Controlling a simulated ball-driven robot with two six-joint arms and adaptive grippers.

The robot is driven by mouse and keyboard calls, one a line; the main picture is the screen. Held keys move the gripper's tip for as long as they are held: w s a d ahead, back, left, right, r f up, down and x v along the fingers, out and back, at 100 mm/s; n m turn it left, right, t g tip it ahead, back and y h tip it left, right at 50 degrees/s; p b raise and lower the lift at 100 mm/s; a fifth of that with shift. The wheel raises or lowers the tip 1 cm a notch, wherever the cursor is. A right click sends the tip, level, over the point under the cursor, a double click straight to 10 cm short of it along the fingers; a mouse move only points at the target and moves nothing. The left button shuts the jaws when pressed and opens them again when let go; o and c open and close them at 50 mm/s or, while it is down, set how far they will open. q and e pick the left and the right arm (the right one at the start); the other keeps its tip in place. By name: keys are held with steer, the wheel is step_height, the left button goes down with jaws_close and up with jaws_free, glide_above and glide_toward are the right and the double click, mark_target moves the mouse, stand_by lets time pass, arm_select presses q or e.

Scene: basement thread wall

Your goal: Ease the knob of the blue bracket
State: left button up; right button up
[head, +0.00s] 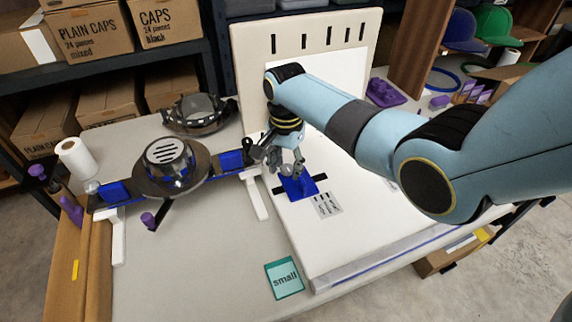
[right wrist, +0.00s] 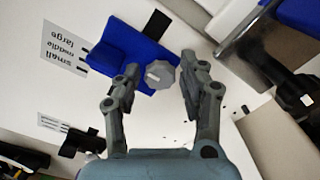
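The blue bracket (head: 300,187) sits on the white board, on a black slot beside a printed label (head: 327,205). In the right wrist view the blue bracket (right wrist: 128,52) carries a grey faceted knob (right wrist: 161,75) with a pale mark on its face. My right gripper (head: 287,166) is over the bracket. In the right wrist view my right gripper (right wrist: 160,82) is open, one finger on each side of the knob, with narrow gaps visible. The knob is hard to make out in the head view. My left gripper is not in view.
A cap frame with a round perforated head (head: 168,155) and blue blocks stands left of the board. A teal card reading "small" (head: 284,278) lies on the table in front. Purple parts (head: 385,92) lie behind my right arm. The front table is mostly clear.

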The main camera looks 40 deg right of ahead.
steer(key=c, duration=0.8)
steer(key=shift+c, duration=0.2)
steer(key=shift+r+n+p, duration=0.1)
steer(key=shift+n+p, duration=0.65)
steer(key=shift+n, duration=0.25)
steer(key=n+p, duration=0.2)
steer(key=n, duration=0.2)
steer(key=shift+s, duration=0.1)
steer(key=n+p, duration=0.1)
steer(key=n, duration=0.2)
steer(key=n+p, duration=0.1)
steer(key=n, duration=0.1)
steer(key=shift+d+n, duration=0.2)
steer(key=shift+n, duration=0.2)
arm_select(q)
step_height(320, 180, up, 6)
steer(key=shift+p, duration=0.35)
arm_select(e)
steer(key=n, duration=0.5)
steer(key=shift+d, duration=0.1)
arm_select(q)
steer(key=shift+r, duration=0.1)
arm_select(e)
steer(key=shift+n, duration=0.3)
